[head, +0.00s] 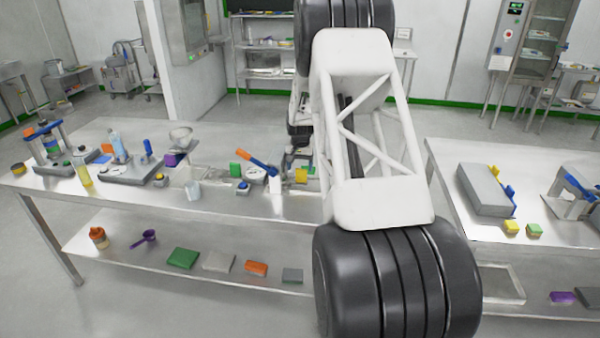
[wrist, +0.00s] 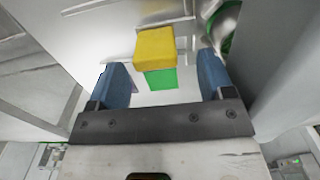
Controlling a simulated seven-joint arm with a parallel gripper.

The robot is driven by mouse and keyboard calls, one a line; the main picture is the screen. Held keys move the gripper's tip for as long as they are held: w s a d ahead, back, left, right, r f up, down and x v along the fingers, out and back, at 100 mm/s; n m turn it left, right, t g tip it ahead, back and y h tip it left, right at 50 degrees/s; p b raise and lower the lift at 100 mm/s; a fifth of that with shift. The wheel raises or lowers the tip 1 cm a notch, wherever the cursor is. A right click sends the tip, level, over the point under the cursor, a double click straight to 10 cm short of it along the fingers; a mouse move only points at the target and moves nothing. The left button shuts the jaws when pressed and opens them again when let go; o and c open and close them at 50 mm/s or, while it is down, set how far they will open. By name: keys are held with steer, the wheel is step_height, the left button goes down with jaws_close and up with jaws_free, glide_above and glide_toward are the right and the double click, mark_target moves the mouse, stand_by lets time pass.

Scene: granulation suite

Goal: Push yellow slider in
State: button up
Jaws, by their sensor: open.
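The yellow slider (wrist: 154,47) is a small block in the wrist view, just beyond the gap between my fingertips. A green patch (wrist: 161,79) shows directly below it. A yellow block, likely the same slider, also shows in the head view (head: 301,175), just left of my arm. My gripper (wrist: 161,64) is open, with its two blue fingers apart and nothing between them that I can see it holding. I cannot tell whether a finger touches the slider. In the head view my arm hides most of the gripper and the bench behind it.
A second bench (head: 465,220) at right holds a grey box (head: 485,190). Bare bench top shows along the front edge.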

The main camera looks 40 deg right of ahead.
steer(key=shift+r, duration=1.6)
steer(key=shift+a+r, duration=0.15)
steer(key=shift+r, duration=0.4)
steer(key=s+a+r+n+t, duration=0.1)
steer(key=s+a+r, duration=0.55)
steer(key=a, duration=0.25)
steer(key=s+a+r+n, duration=0.2)
steer(key=s+a+r, duration=0.3)
steer(key=a+r, duration=0.25)
steer(key=s+a+r+n+t, duration=0.1)
steer(key=s+a+r, duration=0.45)
steer(key=a, duration=0.45)
steer(key=s+a+n, duration=0.1)
steer(key=s+a, duration=0.4)
steer(key=s, duration=0.5)
steer(key=s+a+n, duration=0.2)
steer(key=s+a, duration=0.4)
steer(key=s, duration=0.4)
steer(key=s+a+n, duration=0.1)
steer(key=s+a, duration=0.4)
steer(key=s, duration=0.5)
steer(key=shift+a+n+t, duration=0.25)
steer(key=shift+n+t, duration=0.05)
steer(key=shift+n, duration=0.1)
